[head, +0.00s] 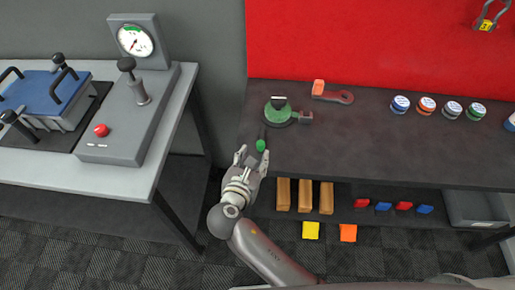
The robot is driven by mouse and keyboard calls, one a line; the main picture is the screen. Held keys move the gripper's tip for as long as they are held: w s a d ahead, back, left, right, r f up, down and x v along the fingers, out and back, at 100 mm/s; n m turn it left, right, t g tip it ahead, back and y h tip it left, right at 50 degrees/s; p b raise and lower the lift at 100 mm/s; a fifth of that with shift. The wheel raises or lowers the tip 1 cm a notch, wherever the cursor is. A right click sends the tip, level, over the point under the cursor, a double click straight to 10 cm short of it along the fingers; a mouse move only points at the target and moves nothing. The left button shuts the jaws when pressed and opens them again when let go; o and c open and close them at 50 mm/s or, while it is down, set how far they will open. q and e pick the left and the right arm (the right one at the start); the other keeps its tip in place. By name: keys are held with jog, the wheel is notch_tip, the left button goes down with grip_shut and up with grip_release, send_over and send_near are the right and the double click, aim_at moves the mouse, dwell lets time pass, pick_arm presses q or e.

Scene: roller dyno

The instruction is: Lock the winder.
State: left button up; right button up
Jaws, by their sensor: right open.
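My left gripper is not in view.
Several round tins (426,105) stand at the bench's right. A grey table with a gauge stand (138,45) and red button (101,130) is at left, across a gap. Blocks lie on the lower shelf.

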jog(key=shift+v, duration=1.55)
jog(key=s+d+f+m+g+y, duration=0.1)
jog(key=s+d+f+m+g, duration=0.15)
jog(key=f, duration=0.75)
jog(key=s+d+f+m+g+y, duration=0.1)
jog(key=s+d+f+m+g, duration=0.2)
jog(key=f, duration=0.7)
jog(key=s+d+f+m+g+y, duration=0.1)
jog(key=s+f+m, duration=0.3)
jog(key=f, duration=0.6)
jog(key=s+d+f+m+g, duration=0.1)
jog(key=s+d+f+m, duration=0.4)
jog(key=s, duration=0.4)
jog(key=s+d+f+m+g+y, duration=0.1)
jog(key=s+d+f+m+g, duration=0.1)
jog(key=s+d+f+m, duration=0.3)
jog(key=s+d+f+m+g, duration=0.2)
jog(key=s+d+f+m, duration=0.3)
jog(key=s+m, duration=0.5)
jog(key=s+f, duration=0.2)
jog(key=s, duration=0.2)
jog(key=shift+s+d, duration=0.15)
jog(key=shift+d, duration=0.25)
